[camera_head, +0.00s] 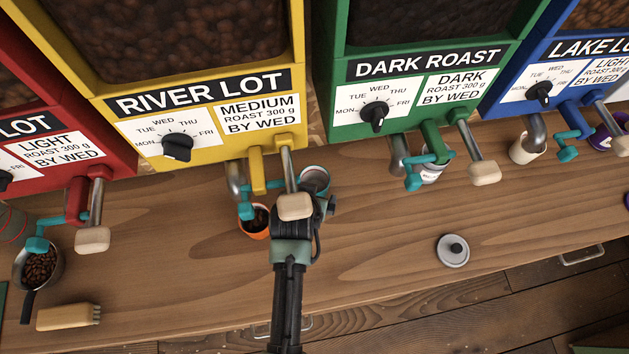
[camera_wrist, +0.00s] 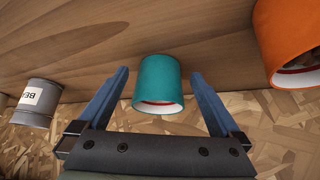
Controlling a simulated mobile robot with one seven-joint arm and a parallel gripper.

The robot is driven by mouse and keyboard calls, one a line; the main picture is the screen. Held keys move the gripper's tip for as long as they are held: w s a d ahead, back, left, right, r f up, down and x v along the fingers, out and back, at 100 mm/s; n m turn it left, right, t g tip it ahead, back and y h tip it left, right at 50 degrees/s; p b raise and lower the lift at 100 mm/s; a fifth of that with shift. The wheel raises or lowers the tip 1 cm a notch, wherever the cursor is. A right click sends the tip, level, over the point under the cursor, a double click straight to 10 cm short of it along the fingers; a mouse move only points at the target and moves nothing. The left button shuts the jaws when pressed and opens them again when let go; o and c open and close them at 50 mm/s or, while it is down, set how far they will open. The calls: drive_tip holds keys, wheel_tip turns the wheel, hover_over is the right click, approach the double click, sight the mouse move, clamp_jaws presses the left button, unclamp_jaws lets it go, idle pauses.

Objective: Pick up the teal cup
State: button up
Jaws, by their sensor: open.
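The teal cup (camera_wrist: 158,80) is in the wrist view, between the two blue fingers of my gripper (camera_wrist: 159,74). A gap shows on each side, so neither finger appears to touch it. Its rim is pale, with some red inside. In the head view the teal cup (camera_head: 315,176) stands on the wooden counter below the yellow River Lot dispenser, partly hidden. My gripper is open; in the head view its fingers are mostly hidden behind the dispenser's wooden-ended lever.
An orange cup (camera_head: 254,224) with beans stands close left, under the yellow spout. A grey tin (camera_wrist: 36,103) shows in the wrist view. The yellow dispenser's lever (camera_head: 293,200) hangs over my wrist. A grey lid (camera_head: 453,251) lies right; the counter between is clear.

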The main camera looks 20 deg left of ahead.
sight(317, 181)
drive_tip(key=w, duration=0.3)
drive_tip(key=shift+a+r, duration=0.1)
drive_tip(key=shift+a, duration=0.25)
drive_tip(key=shift+w+f+p, duration=0.15)
drive_tip(key=shift+f+p, duration=0.2)
drive_tip(key=shift+f, duration=0.25)
drive_tip(key=c, duration=1.1)
drive_tip(key=shift+c, duration=0.6)
drive_tip(key=shift+r, duration=0.1)
